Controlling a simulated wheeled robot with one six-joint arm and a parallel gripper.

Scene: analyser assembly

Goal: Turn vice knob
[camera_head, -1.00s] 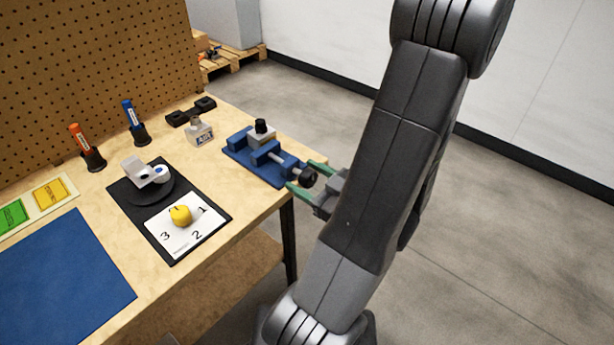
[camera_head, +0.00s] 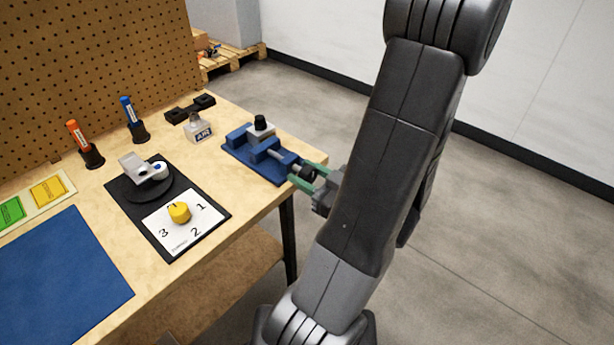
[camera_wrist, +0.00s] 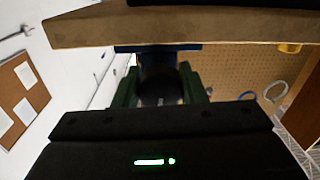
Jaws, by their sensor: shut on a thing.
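The blue vice (camera_head: 258,155) sits at the table's right edge, with a light block with a black top (camera_head: 261,127) in it. Its dark round knob (camera_head: 308,173) sticks out over the edge on a grey screw. My gripper (camera_head: 309,175) has its green fingers on both sides of the knob and is shut on it. In the wrist view the dark knob (camera_wrist: 158,92) lies between the green fingers, with the blue vice (camera_wrist: 158,58) behind it. The contact surfaces are hidden.
The wooden table edge (camera_wrist: 190,22) is close to my gripper. The floor at right is clear.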

